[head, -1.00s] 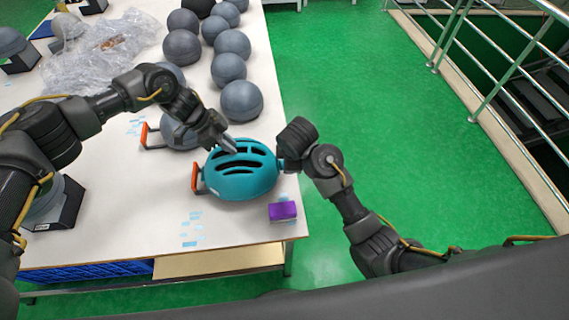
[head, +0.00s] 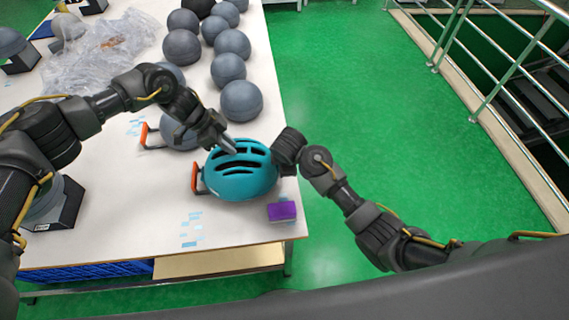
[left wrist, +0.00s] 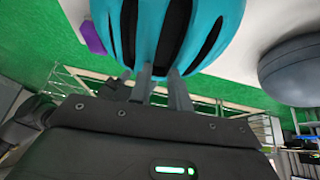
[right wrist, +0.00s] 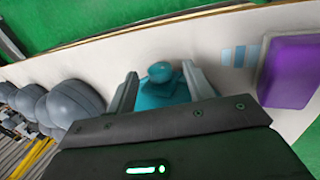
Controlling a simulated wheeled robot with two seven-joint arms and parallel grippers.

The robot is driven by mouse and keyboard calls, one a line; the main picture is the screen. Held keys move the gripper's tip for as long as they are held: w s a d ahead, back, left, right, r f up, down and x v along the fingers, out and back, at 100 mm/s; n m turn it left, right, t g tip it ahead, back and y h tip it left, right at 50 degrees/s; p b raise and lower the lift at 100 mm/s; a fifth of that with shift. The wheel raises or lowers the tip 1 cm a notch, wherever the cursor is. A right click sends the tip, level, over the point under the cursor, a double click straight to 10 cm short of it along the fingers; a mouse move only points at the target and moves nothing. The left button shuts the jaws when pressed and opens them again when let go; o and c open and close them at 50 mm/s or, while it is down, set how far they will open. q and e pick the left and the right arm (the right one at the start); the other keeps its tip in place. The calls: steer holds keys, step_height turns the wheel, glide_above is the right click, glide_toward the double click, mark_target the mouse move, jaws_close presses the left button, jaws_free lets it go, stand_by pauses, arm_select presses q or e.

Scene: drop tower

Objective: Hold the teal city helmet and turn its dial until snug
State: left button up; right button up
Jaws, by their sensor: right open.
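The teal city helmet (head: 240,172) sits near the front right corner of the white table, with dark vent slots facing up. My left gripper (head: 231,146) is at the helmet's top from behind left. In the left wrist view its fingers (left wrist: 160,82) close on a rib between vents of the shell. My right gripper (right wrist: 161,85) is open at the helmet's right side. In the right wrist view a round teal knob, the dial (right wrist: 161,71), stands between its fingers, with a gap visible on both sides. The head view hides the dial behind the right hand.
A purple block (head: 281,211) lies by the table's right edge, close to the right gripper. An orange-handled stand (head: 195,178) is at the helmet's left. Several grey domes (head: 241,100) and clear plastic wrap (head: 105,48) fill the back.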

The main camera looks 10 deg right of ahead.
steer(key=shift+x, duration=1)
steer(key=c, duration=1)
steer(key=shift+g, duration=0.3)
steer(key=g, duration=0.3)
steer(key=shift+w, duration=0.35)
steer(key=shift+w+d+g, duration=0.15)
steer(key=shift+g, duration=1.45)
steer(key=shift+f+g, duration=0.1)
steer(key=shift+g, duration=0.3)
